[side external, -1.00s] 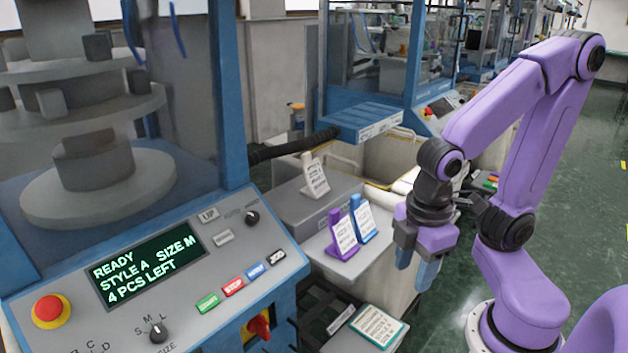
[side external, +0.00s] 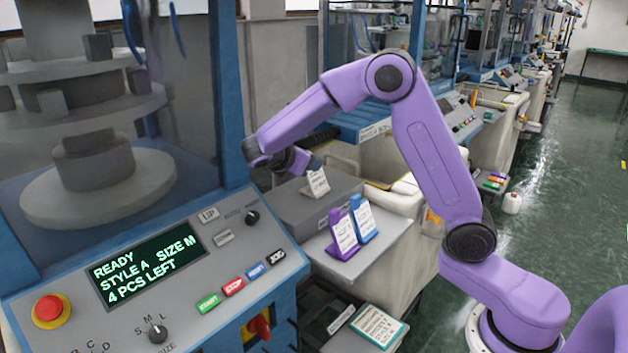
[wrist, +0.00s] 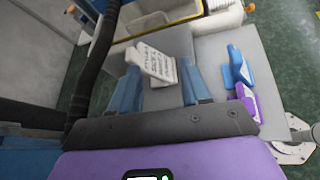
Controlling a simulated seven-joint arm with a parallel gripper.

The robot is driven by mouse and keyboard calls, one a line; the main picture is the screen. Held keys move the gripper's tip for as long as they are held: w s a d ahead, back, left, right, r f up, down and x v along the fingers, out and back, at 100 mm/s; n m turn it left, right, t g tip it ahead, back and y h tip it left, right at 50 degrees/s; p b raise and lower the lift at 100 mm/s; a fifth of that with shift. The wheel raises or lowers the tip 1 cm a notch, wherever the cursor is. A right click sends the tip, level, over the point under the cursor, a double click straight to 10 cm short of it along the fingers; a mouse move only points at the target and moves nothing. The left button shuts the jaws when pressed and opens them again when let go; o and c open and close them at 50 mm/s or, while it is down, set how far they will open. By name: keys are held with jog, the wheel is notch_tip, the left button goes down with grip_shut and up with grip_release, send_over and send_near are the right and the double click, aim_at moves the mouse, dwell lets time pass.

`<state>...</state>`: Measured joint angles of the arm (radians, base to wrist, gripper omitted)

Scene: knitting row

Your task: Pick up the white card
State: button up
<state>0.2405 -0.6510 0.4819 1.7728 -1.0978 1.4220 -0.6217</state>
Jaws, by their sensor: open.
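The white card (side external: 318,183) leans in a pale stand on a grey box, with small dark print on it. In the wrist view the white card (wrist: 155,62) shows between the two blue fingers of my gripper (wrist: 158,70), tilted and towards their tips. The fingers are apart, with a visible gap on the card's right side. In the side view my gripper (side external: 313,165) is beside the top of the card, partly hidden by my own arm; whether it touches the card cannot be told.
A purple card stand (side external: 342,230) and a blue card stand (side external: 362,220) stand close together on a grey shelf (side external: 345,265) to the right. The grey box (side external: 300,207) bears the white card. A teal-edged card (side external: 379,326) lies lower down. A black hose (wrist: 95,60) runs along the left.

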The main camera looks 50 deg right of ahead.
aim_at(315, 173)
jog(key=w+d+h, duration=0.1)
jog(key=w+d, duration=0.1)
jog(key=w+d+r+h, duration=0.1)
jog(key=w+d+h, duration=0.1)
jog(key=d, duration=0.1)
jog(key=w+d+r+n+g+h, duration=0.1)
jog(key=w+d+h, duration=0.1)
jog(key=shift+w+d, duration=0.15)
jog(key=shift+w, duration=0.15)
jog(key=shift+w+d+g+h, duration=0.2)
jog(key=shift+d+g+h, duration=0.1)
jog(key=shift+d, duration=0.1)
jog(key=shift+f, duration=1.35)
notch_tip(315, 173, down, 4)
jog(key=shift+f, duration=0.1)
jog(key=shift+d, duration=1.2)
jog(key=shift+w+d, duration=0.1)
jog(key=shift+d, duration=0.25)
grip_shut()
